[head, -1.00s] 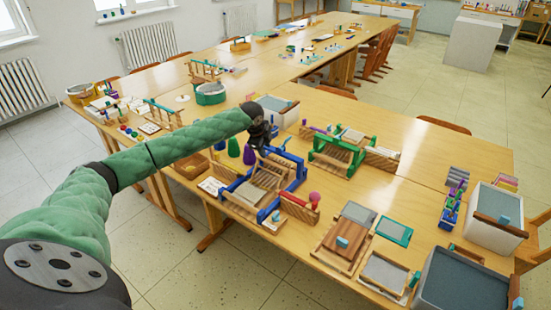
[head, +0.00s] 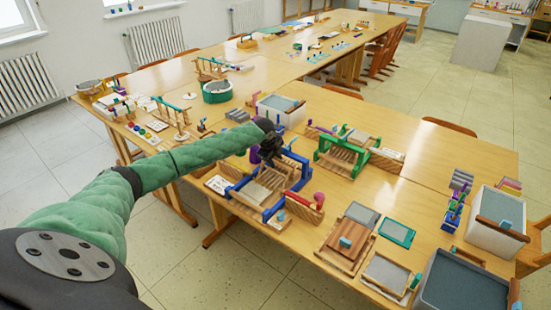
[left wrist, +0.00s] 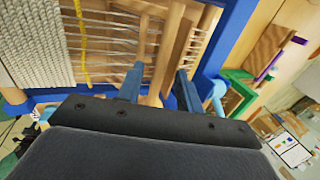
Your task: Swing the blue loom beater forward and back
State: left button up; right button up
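The blue loom (head: 297,178) stands on the table, with a blue frame, wooden slats and a pale woven cloth (head: 252,194). Its blue upper bar, seemingly the beater (head: 292,155), is partly hidden by my arm. My left gripper (head: 270,158) is at the loom's back left, just above it. In the left wrist view, the fingers of my left gripper (left wrist: 158,82) are spread apart, with a wooden bar (left wrist: 158,58) showing between them. I cannot tell whether they touch it. Warp threads, the cloth (left wrist: 35,45) and the blue frame (left wrist: 232,38) lie beyond. My right gripper is out of view.
A green loom (head: 345,153) stands to the right of the blue one. A pink-knobbed box (head: 303,206) sits close by its right front. A white bin (head: 282,112) stands behind. Wooden frames (head: 347,240) lie at the front right.

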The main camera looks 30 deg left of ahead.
pick_arm(q)
jog(key=shift+f, duration=0.25)
grip_shut()
jog(key=shift+f+b, duration=0.1)
jog(key=shift+b, duration=0.2)
